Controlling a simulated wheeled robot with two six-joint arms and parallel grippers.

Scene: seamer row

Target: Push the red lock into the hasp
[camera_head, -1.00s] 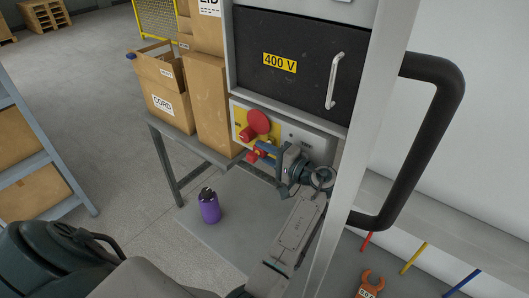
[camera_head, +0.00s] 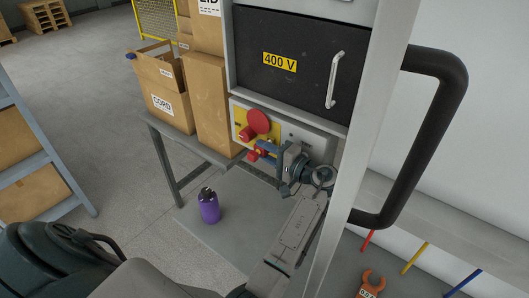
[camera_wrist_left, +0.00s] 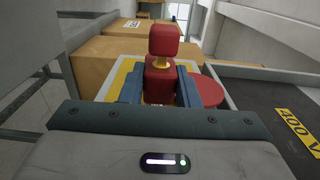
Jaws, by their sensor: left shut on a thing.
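My left gripper (camera_head: 266,151) is at the yellow-and-grey switch panel (camera_head: 237,114), low on the cabinet front. Its blue fingers are shut on the red lock (camera_wrist_left: 159,84), which sits between them in the left wrist view. A brass-coloured piece shows just beyond the lock, with a red block (camera_wrist_left: 164,40) past it. I cannot tell whether the lock is seated in the hasp, as the fingers and red parts overlap. A round red switch disc (camera_head: 257,121) is just above the gripper; it also shows in the left wrist view (camera_wrist_left: 206,91). My right gripper is not in view.
The black 400 V door (camera_head: 295,90) with a metal handle is above the panel. Cardboard boxes (camera_head: 212,110) stand close on the left. A purple bottle (camera_head: 208,207) stands below. A large black handle (camera_head: 445,130) and pale post are on the right.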

